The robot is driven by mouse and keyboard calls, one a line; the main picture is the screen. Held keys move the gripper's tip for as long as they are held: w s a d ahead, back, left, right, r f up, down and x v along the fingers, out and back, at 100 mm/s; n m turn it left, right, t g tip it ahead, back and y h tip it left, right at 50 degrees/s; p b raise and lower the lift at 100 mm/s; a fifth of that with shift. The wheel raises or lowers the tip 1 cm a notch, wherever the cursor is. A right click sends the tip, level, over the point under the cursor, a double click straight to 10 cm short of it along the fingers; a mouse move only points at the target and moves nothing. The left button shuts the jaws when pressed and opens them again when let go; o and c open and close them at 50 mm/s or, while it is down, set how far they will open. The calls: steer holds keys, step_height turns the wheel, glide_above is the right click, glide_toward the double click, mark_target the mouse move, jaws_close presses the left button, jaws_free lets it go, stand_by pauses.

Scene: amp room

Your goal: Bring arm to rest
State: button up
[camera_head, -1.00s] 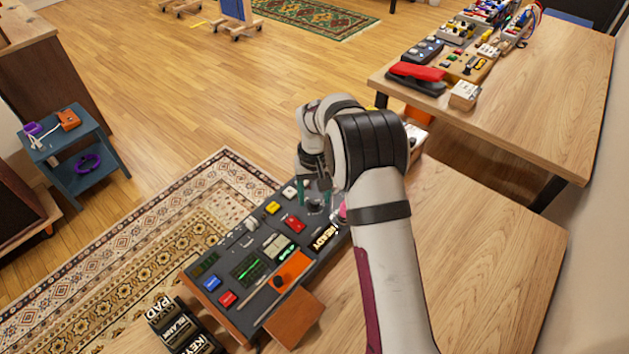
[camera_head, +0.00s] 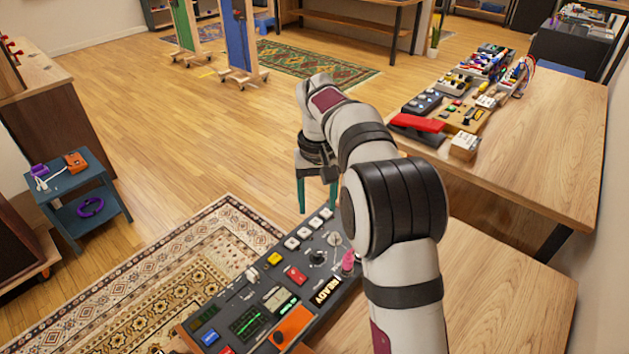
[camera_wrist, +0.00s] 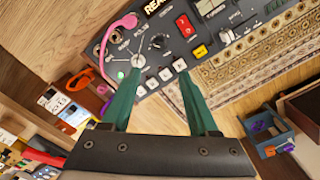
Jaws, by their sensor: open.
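My gripper (camera_head: 318,190) hangs above the far end of the dark control panel in the head view, with its two green fingers apart and nothing between them. In the wrist view the open fingers (camera_wrist: 158,90) point toward the panel (camera_wrist: 205,50), with its round knob, white buttons and red switch beyond them. The panel (camera_head: 262,318) lies on the near wooden table and carries coloured buttons, a green-lit display and a READY label. A pink item (camera_head: 348,262) at its right edge is partly hidden by my arm.
A second wooden table (camera_head: 540,150) at right holds a red stapler (camera_head: 418,123), a small box (camera_head: 464,146) and several pedals and boards. A blue side table (camera_head: 85,215) stands at left. The patterned rug (camera_head: 170,270) and open floor lie between.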

steer(key=s+d+r+m+y, duration=0.1)
steer(key=s+r+m, duration=0.15)
steer(key=s, duration=0.75)
steer(key=s+d+r+m, duration=0.1)
steer(key=s+r, duration=0.2)
steer(key=s, duration=0.6)
steer(key=s+f+m, duration=0.1)
steer(key=s+f, duration=0.1)
steer(key=s, duration=0.6)
steer(key=s+f+m, duration=0.1)
steer(key=s+f, duration=0.2)
steer(key=s, duration=0.5)
steer(key=shift+s+m+y, duration=0.15)
steer(key=shift+m+y, duration=0.2)
steer(key=shift+y, duration=0.05)
steer(key=shift+d, duration=0.1)
